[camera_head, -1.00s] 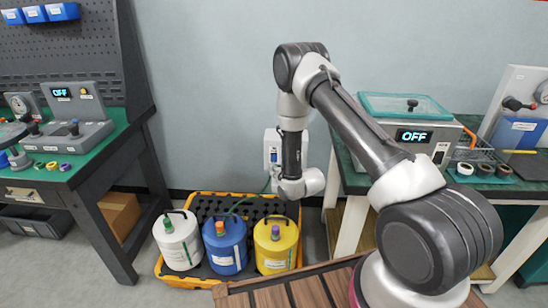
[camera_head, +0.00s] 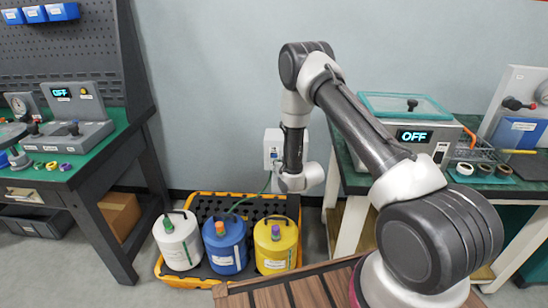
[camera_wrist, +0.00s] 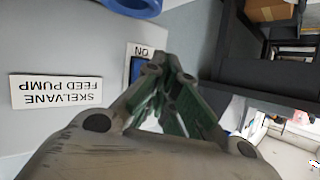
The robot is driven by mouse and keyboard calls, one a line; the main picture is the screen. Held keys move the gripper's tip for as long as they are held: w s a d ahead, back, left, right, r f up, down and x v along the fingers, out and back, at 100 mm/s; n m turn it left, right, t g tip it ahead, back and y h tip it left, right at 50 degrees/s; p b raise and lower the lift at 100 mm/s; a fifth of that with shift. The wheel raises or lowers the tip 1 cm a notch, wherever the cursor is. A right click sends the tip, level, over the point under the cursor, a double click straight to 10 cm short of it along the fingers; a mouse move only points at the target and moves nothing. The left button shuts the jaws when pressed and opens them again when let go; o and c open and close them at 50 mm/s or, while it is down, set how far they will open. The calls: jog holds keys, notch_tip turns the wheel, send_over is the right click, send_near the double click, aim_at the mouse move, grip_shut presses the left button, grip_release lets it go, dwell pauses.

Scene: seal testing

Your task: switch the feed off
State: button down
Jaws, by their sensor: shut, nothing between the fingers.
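The white feed pump box (camera_head: 272,146) is on the back wall behind my arm in the head view. The wrist view shows its label "SKELVANE FEED PUMP" (camera_wrist: 56,91), upside down. Beside it is a white plate marked "ON" (camera_wrist: 143,50) with a blue switch (camera_wrist: 135,70). My gripper (camera_wrist: 168,64) is shut and empty, its fingertips at the right edge of the switch plate in the picture. They cover part of the switch. I cannot tell whether they touch it or which way it is set. My fingers are hidden in the head view.
A yellow-edged crate (camera_head: 203,279) holds white, blue and yellow jugs below the box. A green hose (camera_head: 252,198) runs up from them. The left bench (camera_head: 80,172) and right bench (camera_head: 345,172) stand on either side. Both displays read "OFF".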

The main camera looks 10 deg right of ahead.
jog(key=shift+w, duration=0.1)
dwell(0.7)
jog(key=shift+w+d+r, duration=0.1)
jog(key=shift+w, duration=0.2)
jog(key=shift+w+d, duration=0.1)
jog(key=shift+w, duration=0.2)
dwell(0.6)
jog(key=shift+s+a, duration=0.25)
jog(key=shift+s, duration=0.45)
jog(key=shift+s, duration=0.1)
jog(key=shift+s+a+f, duration=0.15)
jog(key=shift+s+a, duration=0.1)
jog(key=shift+s, duration=0.5)
jog(key=shift+s+a+f, duration=0.1)
jog(key=shift+s+a, duration=0.15)
jog(key=shift+s, duration=0.55)
jog(key=shift+s+a+f, duration=0.15)
jog(key=shift+s+a, duration=0.1)
jog(key=shift+s, duration=0.5)
